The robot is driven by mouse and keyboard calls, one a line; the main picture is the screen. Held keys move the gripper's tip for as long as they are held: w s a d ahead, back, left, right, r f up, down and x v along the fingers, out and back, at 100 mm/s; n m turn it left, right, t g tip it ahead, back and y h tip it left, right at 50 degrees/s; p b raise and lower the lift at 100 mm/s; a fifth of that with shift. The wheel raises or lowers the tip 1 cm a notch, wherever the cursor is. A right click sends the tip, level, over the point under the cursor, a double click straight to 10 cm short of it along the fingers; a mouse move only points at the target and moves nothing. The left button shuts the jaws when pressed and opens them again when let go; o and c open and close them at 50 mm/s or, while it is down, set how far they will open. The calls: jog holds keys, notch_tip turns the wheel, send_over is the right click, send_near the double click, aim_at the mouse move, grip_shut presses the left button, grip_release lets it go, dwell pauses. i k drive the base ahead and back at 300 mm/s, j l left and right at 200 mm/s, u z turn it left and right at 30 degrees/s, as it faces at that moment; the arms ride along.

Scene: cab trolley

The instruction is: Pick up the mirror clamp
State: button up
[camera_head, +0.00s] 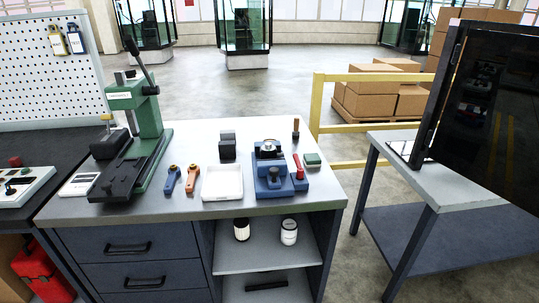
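No part carries a readable label naming it the mirror clamp, so I cannot tell for certain which one it is. A blue fixture (274,182) with a round metal part on top and a red lever stands at the right of the grey-topped bench (150,213). A blue hand tool (172,179) and an orange hand tool (192,178) lie side by side left of a white tray (222,184). A dark block (227,147) stands behind the tray. My gripper is not in view.
A green lever press (140,130) stands at the bench's left. A small green box (312,160) and a brown-handled tool (295,129) are at the right. Two jars (289,232) sit on the shelf below. A dark screen (485,100) stands over a side table (480,190). The bench's front strip is clear.

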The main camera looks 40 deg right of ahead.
aim_at(271, 153)
jog(key=i+z, duration=0.1)
jog(key=z, duration=1.3)
jog(key=i+j+z, duration=0.1)
jog(key=i+j, duration=0.15)
jog(key=i, duration=0.25)
jog(key=i+j+z, duration=0.1)
jog(key=i+j, duration=0.15)
jog(key=i, duration=0.2)
